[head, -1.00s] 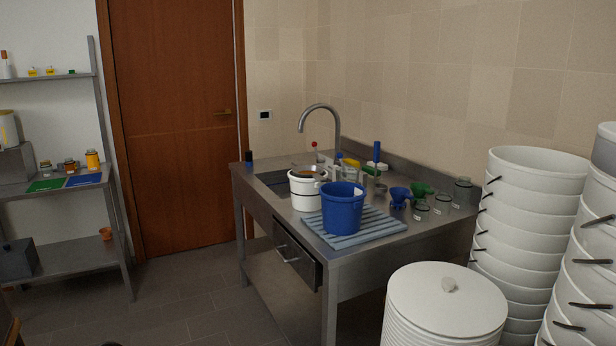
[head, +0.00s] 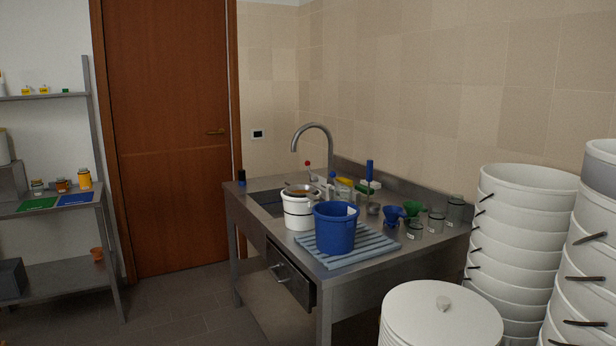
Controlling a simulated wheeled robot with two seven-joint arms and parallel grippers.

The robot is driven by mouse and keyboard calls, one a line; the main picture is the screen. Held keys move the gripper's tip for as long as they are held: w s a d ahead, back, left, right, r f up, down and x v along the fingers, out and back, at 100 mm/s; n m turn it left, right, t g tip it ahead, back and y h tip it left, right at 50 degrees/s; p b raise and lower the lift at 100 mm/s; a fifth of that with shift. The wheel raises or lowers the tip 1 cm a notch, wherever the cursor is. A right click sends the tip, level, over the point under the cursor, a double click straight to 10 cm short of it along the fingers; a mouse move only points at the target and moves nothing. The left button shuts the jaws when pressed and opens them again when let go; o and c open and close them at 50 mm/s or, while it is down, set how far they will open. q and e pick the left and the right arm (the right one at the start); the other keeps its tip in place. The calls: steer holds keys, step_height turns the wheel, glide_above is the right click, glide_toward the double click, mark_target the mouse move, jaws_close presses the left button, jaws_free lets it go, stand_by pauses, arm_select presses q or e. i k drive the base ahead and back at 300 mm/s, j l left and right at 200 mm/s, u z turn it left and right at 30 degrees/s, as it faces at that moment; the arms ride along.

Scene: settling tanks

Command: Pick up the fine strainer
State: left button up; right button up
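A round, shallow strainer-like piece with a brownish inside (head: 300,190) sits in the top of a white bucket (head: 298,214) beside the sink. At this size I cannot tell its mesh, so I cannot be sure it is the fine strainer. A small grey metal cup-like item (head: 373,208) stands behind the blue bucket, and its kind is unclear too. Neither of my grippers is in view.
A blue bucket (head: 334,230) stands on a ribbed blue-grey mat (head: 368,243) at the counter's front. Blue (head: 392,215) and green (head: 412,209) funnels and glass jars (head: 436,222) are to its right. White bucket stacks (head: 515,250) crowd the right. The drawer (head: 290,279) juts out slightly.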

mark_target(293, 190)
steer(key=i+j, duration=0.3)
steer(key=i, duration=0.15)
steer(key=i+j+u, duration=0.15)
steer(key=i+j, duration=0.45)
steer(key=i, duration=0.25)
steer(key=i+j+u, duration=0.15)
steer(key=i, duration=0.3)
steer(key=i+j, duration=0.3)
steer(key=i, duration=0.15)
steer(key=i+j+u, duration=0.15)
steer(key=i, duration=0.3)
steer(key=j, duration=0.05)
